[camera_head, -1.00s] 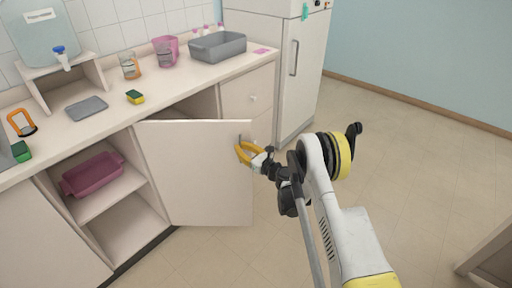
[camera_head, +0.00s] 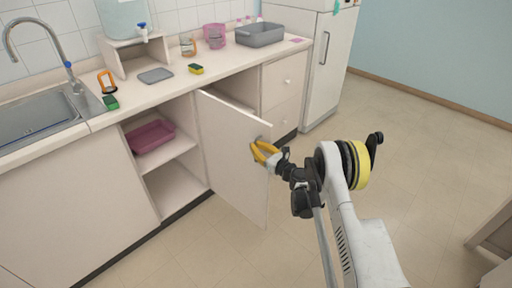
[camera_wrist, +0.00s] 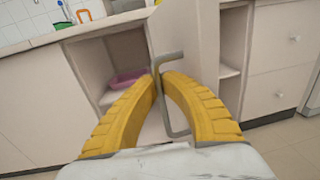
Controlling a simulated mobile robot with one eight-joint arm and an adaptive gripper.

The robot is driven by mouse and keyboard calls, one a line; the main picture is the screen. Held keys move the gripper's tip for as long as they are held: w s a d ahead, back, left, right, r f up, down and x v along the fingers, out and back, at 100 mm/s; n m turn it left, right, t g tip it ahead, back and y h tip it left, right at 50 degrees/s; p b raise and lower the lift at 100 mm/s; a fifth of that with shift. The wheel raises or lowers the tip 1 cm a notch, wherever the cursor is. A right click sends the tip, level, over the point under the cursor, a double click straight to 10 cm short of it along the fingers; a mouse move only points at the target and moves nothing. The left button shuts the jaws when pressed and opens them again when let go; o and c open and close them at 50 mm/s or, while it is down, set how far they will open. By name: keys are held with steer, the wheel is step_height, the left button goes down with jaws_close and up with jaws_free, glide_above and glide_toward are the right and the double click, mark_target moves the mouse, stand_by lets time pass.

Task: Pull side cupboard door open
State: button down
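The side cupboard door (camera_head: 228,160) is a pale panel standing well open, swung out from the counter front. Its grey bar handle (camera_wrist: 169,58) is on the door face near the free edge. My gripper (camera_head: 258,147) has yellow fingers, and in the wrist view its fingertips (camera_wrist: 163,76) close on the handle bar from both sides. Part of the handle is hidden between the fingers. Inside the cupboard, a shelf holds a pink tray (camera_head: 150,136).
The counter (camera_head: 225,68) above carries a sink (camera_head: 40,112), sponges, a grey tray, beakers and a grey basin (camera_head: 260,35). Drawers (camera_head: 285,82) and a white fridge (camera_head: 325,70) stand to the right of the door.

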steer(key=shift+s+a, duration=0.2)
steer(key=shift+s, duration=0.05)
steer(key=c, duration=1.6)
jaws_free()
steer(key=shift+o, duration=0.2)
steer(key=v, duration=0.7)
steer(key=shift+s, duration=0.2)
steer(key=shift+d, duration=0.15)
